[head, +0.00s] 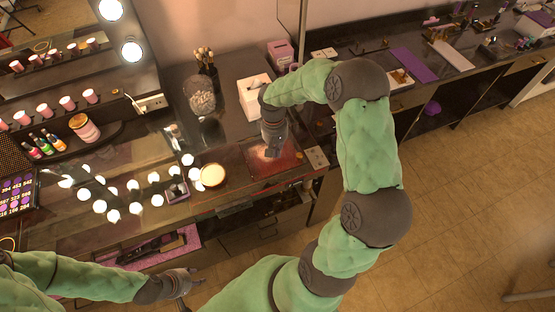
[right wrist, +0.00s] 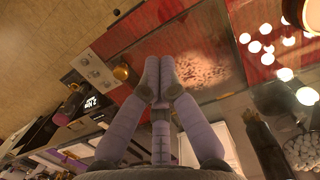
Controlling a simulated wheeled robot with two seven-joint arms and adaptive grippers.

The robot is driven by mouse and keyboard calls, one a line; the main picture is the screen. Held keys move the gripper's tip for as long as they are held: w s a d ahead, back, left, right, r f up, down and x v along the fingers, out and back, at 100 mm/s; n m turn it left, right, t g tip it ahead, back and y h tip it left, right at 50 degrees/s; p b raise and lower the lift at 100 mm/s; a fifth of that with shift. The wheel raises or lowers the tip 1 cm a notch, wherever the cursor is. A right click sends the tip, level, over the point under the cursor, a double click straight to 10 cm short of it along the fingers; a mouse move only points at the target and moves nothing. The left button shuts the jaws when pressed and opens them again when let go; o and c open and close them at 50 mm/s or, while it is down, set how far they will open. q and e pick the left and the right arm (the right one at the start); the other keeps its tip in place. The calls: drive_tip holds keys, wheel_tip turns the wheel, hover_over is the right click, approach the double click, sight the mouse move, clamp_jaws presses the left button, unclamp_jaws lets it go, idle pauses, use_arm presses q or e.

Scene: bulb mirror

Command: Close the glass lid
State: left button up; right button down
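The glass lid (head: 262,164) is a clear pane at the right end of the glass-topped vanity, with a red-lined space showing through it. Red also shows in the right wrist view (right wrist: 195,66). I cannot tell from these frames whether the pane lies fully flat. My right gripper (head: 271,150) points down over the red area; in the right wrist view its fingertips (right wrist: 157,82) are together with nothing visible between them. Contact with the glass is not clear. My left gripper (head: 188,283) is at the vanity's front edge, away from the lid, fingers apart and empty.
A round cream-topped jar (head: 212,176) sits left of the lid. A white tissue box (head: 254,96), a glass jar (head: 201,98) and a brush holder (head: 207,68) stand behind. An open pink-lined drawer (head: 158,247) is in front. Bulb reflections cover the glass top.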

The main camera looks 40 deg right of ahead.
sight(273, 174)
wheel_tip(273, 174, up, 4)
drive_tip(key=a+t+b, duration=0.1)
drive_tip(key=a+b, duration=0.1)
drive_tip(key=b, duration=0.6)
wheel_tip(273, 174, down, 14)
drive_tip(key=shift+a+r+b, duration=0.1)
drive_tip(key=shift+a+b, duration=0.05)
drive_tip(key=shift+b, duration=0.3)
drive_tip(key=shift+s, duration=0.1)
drive_tip(key=shift+f+b, duration=0.65)
drive_tip(key=shift+f, duration=0.2)
drive_tip(key=shift+s+r, duration=0.1)
drive_tip(key=shift+r, duration=0.05)
